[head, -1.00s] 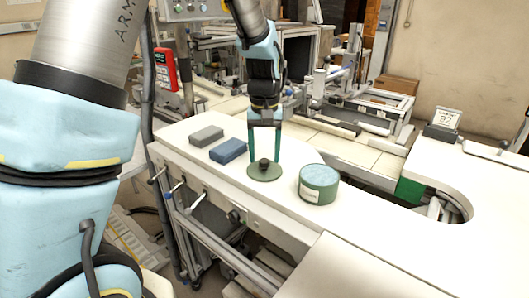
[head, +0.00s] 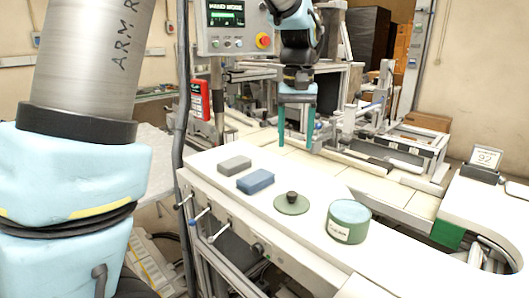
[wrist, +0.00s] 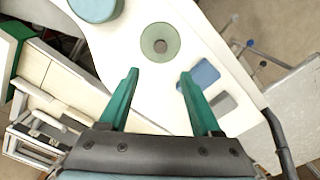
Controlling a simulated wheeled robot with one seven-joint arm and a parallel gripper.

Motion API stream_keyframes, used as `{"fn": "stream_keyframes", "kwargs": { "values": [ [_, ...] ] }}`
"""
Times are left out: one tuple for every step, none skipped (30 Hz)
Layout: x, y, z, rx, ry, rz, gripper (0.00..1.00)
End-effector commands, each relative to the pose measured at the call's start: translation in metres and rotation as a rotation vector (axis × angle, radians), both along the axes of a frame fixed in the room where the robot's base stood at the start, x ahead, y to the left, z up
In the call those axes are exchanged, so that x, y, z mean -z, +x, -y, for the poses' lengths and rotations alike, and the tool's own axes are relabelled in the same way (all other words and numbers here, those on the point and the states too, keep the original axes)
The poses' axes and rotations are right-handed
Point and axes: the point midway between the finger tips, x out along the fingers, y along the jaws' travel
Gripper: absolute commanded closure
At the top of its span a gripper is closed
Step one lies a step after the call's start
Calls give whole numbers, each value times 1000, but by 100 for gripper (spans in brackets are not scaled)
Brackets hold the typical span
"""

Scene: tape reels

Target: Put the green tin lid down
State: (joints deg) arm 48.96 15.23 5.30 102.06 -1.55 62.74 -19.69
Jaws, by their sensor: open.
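The green tin lid (head: 291,204) lies flat on the white worktop, its dark knob facing up. It also shows in the wrist view (wrist: 150,45), ahead of the fingertips. My gripper (head: 296,145) is open and empty, raised above the worktop and behind the lid, apart from it. In the wrist view its two green fingers (wrist: 158,75) are spread with nothing between them. The round green tin (head: 348,222) with a pale blue top stands just right of the lid; part of it shows in the wrist view (wrist: 95,8).
A blue block (head: 255,181) and a grey block (head: 234,164) lie left of the lid on the white worktop (head: 320,262). A small display stand (head: 482,165) is at the far right. Machinery stands behind the worktop.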

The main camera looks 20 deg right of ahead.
Motion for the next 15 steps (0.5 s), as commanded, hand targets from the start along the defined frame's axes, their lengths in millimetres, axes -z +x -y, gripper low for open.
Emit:
{"fn": "stream_keyframes", "kwargs": {
  "values": [
    [-1, 0, 0, 0, 0, 0, 35],
    [-1, 0, 0, 0, 0, 0, 35],
    [-1, 0, -1, -1, 0, 0, 35],
    [0, 1, -3, -3, 0, 0, 35],
    [1, 2, -6, -8, 0, 1, 35],
    [5, 6, -14, -17, -2, 1, 35],
    [9, 8, -23, -27, -3, 3, 35],
    [13, 12, -34, -39, -6, 5, 35],
    [20, 16, -52, -57, -11, 10, 35],
    [27, 20, -68, -74, -15, 13, 35],
    [34, 22, -85, -91, -18, 18, 35],
    [44, 24, -111, -116, -24, 28, 35],
    [53, 24, -130, -135, -27, 35, 35],
    [60, 23, -149, -153, -31, 42, 35],
    [70, 20, -173, -176, -35, 53, 35]
  ]
}}
